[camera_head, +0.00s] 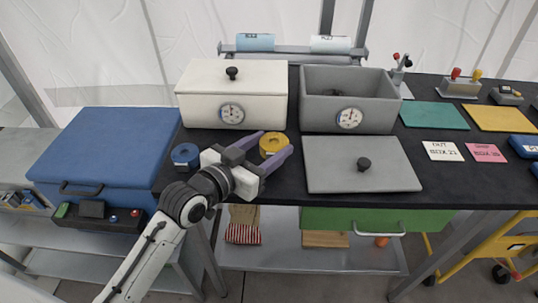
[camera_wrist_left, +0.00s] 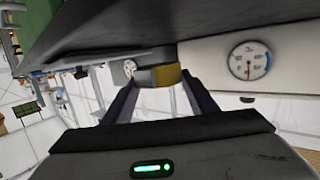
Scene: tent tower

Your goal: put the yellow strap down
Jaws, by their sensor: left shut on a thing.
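The yellow strap (camera_head: 272,142) is a small rolled ring. It sits between the fingers of my left gripper (camera_head: 277,141), which is shut on it, over the black tabletop in front of the white box. In the left wrist view the yellow strap (camera_wrist_left: 168,74) shows between the two fingertips (camera_wrist_left: 160,82), close to the dark table surface; I cannot tell whether it touches it. A blue strap roll (camera_head: 185,155) lies on the table to the left of my left gripper. My right gripper is not in view.
A white lidded box (camera_head: 207,108) with a dial stands behind the gripper. An open grey box (camera_head: 335,122) stands to its right, with its grey lid (camera_head: 340,180) flat in front. A blue case (camera_head: 110,140) is at left. Green (camera_head: 435,115) and yellow mats (camera_head: 503,118) lie at right.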

